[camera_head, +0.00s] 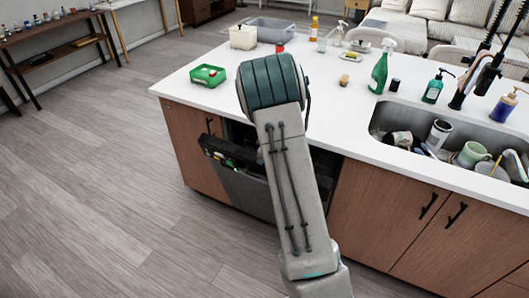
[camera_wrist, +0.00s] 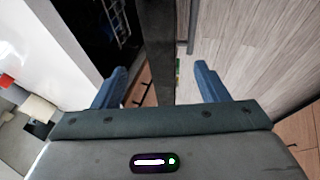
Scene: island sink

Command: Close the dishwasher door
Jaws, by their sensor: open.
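The dishwasher door (camera_head: 246,192) is a dark grey panel, partly open and tilted out from the island front. Its top edge stands away from the dark opening, and my arm covers its right part. In the wrist view the door (camera_wrist: 155,45) appears as a dark upright band between my fingers. My gripper (camera_wrist: 160,70) is open, its two blue fingers apart on either side of the band. I see gaps beside both fingers; contact cannot be told. The dark dishwasher interior with a rack (camera_wrist: 118,22) shows left of the band. My gripper is hidden behind my arm in the head view.
The white island countertop (camera_head: 185,82) overhangs the opening. Wooden cabinets (camera_head: 375,215) flank it, with dark handles on the right. The sink (camera_head: 440,125) holds several dishes. A green tray (camera_head: 208,76) and bottles stand on top. The floor (camera_head: 100,190) at left is clear.

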